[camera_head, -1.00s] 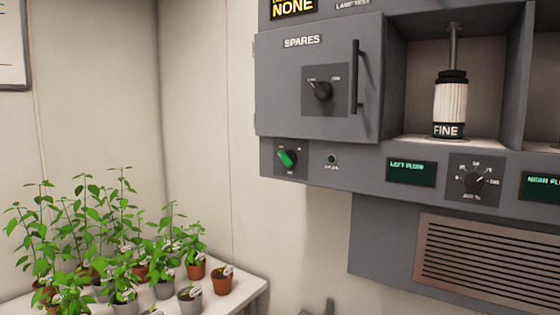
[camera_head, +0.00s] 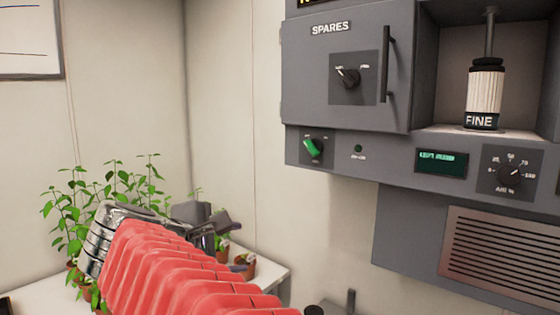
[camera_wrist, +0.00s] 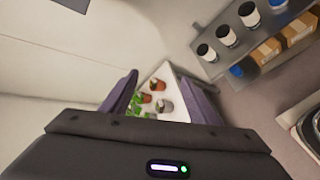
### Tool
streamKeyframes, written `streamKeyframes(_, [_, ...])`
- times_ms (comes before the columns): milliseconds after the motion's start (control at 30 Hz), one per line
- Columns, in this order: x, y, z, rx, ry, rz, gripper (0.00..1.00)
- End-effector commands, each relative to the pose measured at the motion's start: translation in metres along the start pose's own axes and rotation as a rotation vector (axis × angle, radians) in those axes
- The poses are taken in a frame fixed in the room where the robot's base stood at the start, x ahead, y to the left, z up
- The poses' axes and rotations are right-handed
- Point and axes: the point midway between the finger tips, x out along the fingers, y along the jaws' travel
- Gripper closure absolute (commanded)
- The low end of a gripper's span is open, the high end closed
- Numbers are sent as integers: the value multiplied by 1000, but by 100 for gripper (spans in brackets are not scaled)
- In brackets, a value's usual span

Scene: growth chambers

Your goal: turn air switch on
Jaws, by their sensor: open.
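A green rotary switch (camera_head: 312,148) sits on the grey panel below the SPARES door, at its left end. Its small labels are too blurred to read. An AIR % dial (camera_head: 510,173) sits further right on the same panel. My gripper (camera_head: 215,226) is in front of the plants, left of and below the green switch and well apart from it. In the wrist view my gripper (camera_wrist: 158,100) is open and empty, its two purple fingers spread above the plant table. The switch does not show in the wrist view.
The SPARES door (camera_head: 345,75) has a black knob and a vertical handle. A FINE cartridge (camera_head: 485,95) stands in an open bay. Potted plants (camera_head: 75,215) stand on a white table (camera_head: 270,285). The wrist view shows a shelf (camera_wrist: 262,45) with jars and boxes.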

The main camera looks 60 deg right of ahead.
Motion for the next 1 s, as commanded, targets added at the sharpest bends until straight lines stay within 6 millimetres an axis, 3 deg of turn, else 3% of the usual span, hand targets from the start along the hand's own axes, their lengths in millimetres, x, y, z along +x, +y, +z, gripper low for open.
streamKeyframes(200, [3,86,60,-179,-279,163,45])
streamKeyframes(400, [-8,137,96,-289,-472,245,45])
streamKeyframes(533, [-12,149,105,-314,-518,263,45])
streamKeyframes(1000, [-9,150,107,-315,-521,263,45])
